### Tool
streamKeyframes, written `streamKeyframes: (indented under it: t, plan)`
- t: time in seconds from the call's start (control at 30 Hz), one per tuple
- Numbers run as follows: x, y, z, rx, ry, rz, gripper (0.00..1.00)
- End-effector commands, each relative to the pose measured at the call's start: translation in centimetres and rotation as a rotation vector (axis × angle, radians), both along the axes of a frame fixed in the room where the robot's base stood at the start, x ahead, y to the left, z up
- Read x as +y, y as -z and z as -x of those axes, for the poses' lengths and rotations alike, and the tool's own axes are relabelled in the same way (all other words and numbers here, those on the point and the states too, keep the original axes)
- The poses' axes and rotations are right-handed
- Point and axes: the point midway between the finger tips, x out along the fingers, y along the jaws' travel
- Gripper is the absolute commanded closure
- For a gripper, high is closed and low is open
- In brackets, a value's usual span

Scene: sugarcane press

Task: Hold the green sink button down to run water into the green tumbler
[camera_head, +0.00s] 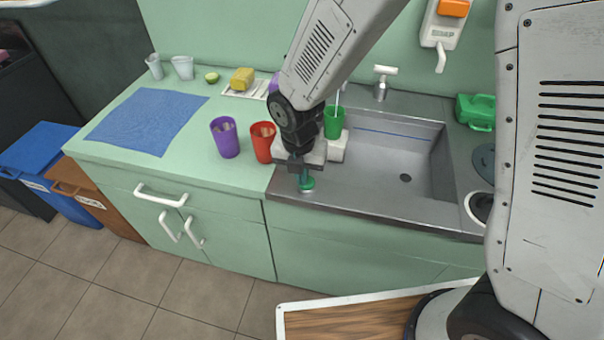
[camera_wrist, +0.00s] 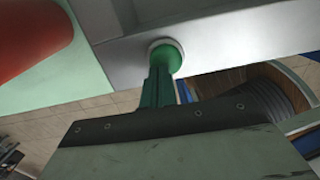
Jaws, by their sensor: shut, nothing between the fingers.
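The green sink button (camera_head: 307,184) sits on the front rim of the sink, left of the basin. My gripper (camera_head: 304,174) points down at it from above, shut and empty. In the wrist view, the fingertips (camera_wrist: 158,88) meet the button (camera_wrist: 168,55), which stands in a pale ring; I cannot tell how far it is pressed. The green tumbler (camera_head: 334,123) stands upright at the sink's back left, partly behind my wrist. A thin pale streak shows above its mouth; I cannot tell whether it is water. The tumbler's inside is hidden.
A red cup (camera_head: 263,142) and a purple cup (camera_head: 225,138) stand on the counter left of my wrist. The sink basin (camera_head: 390,165) is open to the right. A soap dispenser (camera_head: 443,25) hangs on the wall. A blue mat (camera_head: 148,122) covers part of the left counter.

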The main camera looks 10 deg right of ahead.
Motion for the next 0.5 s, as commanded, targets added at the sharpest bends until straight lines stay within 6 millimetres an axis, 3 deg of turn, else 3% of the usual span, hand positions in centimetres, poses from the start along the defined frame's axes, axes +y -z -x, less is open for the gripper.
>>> streamKeyframes:
  t: [0.03, 0.27, 0.37, 0.5]
  plan:
    - [-0.4, 0.8, 0.6, 0.018, 0.000, 0.011, 1.00]
    - [-0.3, 0.3, 0.6, 0.016, 0.000, 0.009, 1.00]
    - [-0.2, -0.9, 0.6, 0.012, 0.000, 0.007, 1.00]
    - [0.2, -4.0, 0.5, -0.001, -0.002, 0.000, 1.00]
